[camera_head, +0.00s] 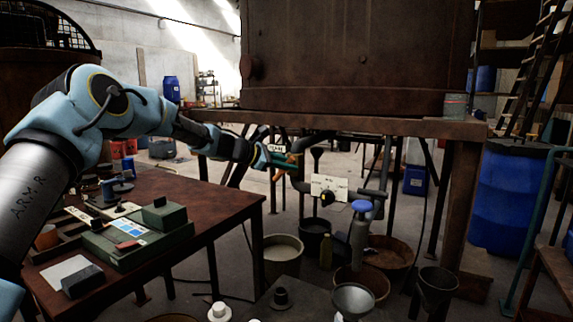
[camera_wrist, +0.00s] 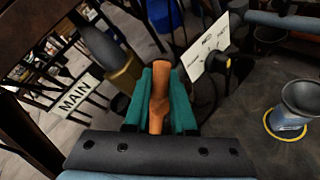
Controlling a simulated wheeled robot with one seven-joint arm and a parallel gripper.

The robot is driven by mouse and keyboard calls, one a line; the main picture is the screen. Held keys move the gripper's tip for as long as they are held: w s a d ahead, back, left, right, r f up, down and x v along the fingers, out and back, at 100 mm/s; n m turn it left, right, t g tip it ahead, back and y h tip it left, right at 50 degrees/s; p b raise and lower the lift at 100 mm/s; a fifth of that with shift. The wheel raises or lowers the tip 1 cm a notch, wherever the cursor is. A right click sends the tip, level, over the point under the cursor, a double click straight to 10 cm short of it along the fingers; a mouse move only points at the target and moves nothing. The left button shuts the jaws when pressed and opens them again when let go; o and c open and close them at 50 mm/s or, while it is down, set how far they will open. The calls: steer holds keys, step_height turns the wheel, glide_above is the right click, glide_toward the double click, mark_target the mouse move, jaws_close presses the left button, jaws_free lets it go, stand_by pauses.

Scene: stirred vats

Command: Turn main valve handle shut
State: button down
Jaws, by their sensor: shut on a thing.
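My gripper (camera_head: 284,160) reaches in from the left, under the edge of the big rusty vat. In the wrist view its teal fingers (camera_wrist: 162,95) are shut on an orange-brown valve handle (camera_wrist: 159,100), which lies lengthwise between them. A plate lettered MAIN (camera_wrist: 76,95) hangs to the left of the handle in the wrist view, beside a dark pipe with a brass-coloured part (camera_wrist: 121,72). The MAIN plate also shows small in the head view (camera_head: 276,148), by the gripper. In the head view the handle is mostly hidden by the gripper.
A white label plate (camera_head: 329,188) with a black knob (camera_head: 327,198) is right of the gripper. Buckets (camera_head: 283,255), a grey bottle with a blue top (camera_head: 360,225) and a funnel (camera_head: 353,300) stand below. A wooden table (camera_head: 232,200) is at left, the vat platform's leg (camera_head: 459,210) at right.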

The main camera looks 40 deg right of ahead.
steer(key=shift+s+d+f+m+t+y, duration=0.15)
steer(key=shift+s+m+t+y, duration=0.25)
steer(key=shift+m+t, duration=0.45)
steer(key=shift+s+f+m+t+y, duration=0.1)
steer(key=shift+f+m+t+y, duration=0.15)
steer(key=shift+m+t, duration=0.3)
steer(key=shift+f+m+t+y, duration=0.15)
steer(key=shift+m+t+y, duration=0.25)
steer(key=shift+m, duration=0.1)
steer(key=shift+f+m+t+y+p, duration=0.4)
steer(key=shift+m+t+p, duration=0.2)
steer(key=shift+m+t, duration=0.5)
steer(key=shift+f, duration=0.15)
steer(key=c, duration=0.8)
jaws_free()
steer(key=shift+o, duration=0.2)
steer(key=b+v, duration=0.2)
steer(key=v, duration=0.8)
steer(key=shift+s+a, duration=0.25)
steer(key=shift+a, duration=0.1)
